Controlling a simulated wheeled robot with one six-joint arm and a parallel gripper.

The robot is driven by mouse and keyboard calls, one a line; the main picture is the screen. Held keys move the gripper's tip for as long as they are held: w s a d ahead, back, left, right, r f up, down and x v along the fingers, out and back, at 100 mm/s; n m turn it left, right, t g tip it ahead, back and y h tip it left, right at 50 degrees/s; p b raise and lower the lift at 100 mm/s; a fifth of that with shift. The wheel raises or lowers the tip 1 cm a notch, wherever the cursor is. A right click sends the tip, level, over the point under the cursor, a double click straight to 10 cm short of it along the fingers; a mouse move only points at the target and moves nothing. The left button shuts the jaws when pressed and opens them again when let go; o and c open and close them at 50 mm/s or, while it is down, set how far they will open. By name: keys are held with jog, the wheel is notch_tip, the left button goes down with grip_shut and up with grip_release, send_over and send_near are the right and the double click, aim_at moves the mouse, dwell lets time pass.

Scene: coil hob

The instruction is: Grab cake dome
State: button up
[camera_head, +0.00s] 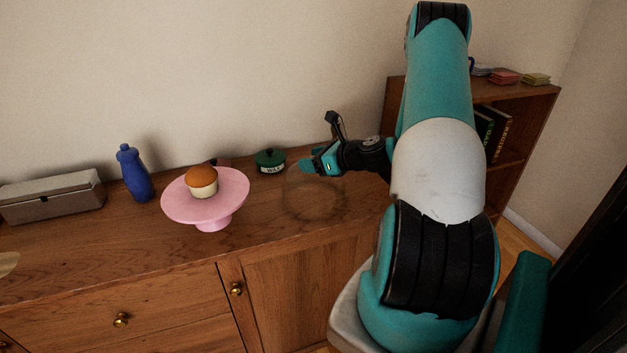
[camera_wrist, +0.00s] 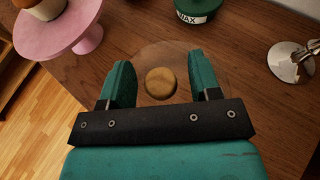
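The cake dome is a clear, faint shape (camera_head: 316,203) standing on the wooden cabinet top, right of the pink cake stand (camera_head: 180,206). Its round wooden knob (camera_wrist: 160,83) shows in the wrist view, with the clear dome around it. My gripper (camera_head: 306,167) is over the dome in the head view. In the wrist view my gripper (camera_wrist: 162,82) is open, with the knob between its two teal fingers and a gap on each side. I cannot tell how far the fingertips are above the knob. The knob is not clearly visible in the head view.
A cupcake (camera_head: 202,187) sits on the stand. A green wax tin (camera_head: 270,161) stands behind the dome. A blue bottle (camera_head: 135,174) and a grey box (camera_head: 50,196) are at the left. A shiny metal object (camera_wrist: 288,62) lies right of the dome in the wrist view.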

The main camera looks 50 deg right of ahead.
jog(key=shift+s+a+f, duration=0.1)
jog(key=shift+s+f, duration=0.05)
jog(key=shift+f, duration=0.2)
grip_shut()
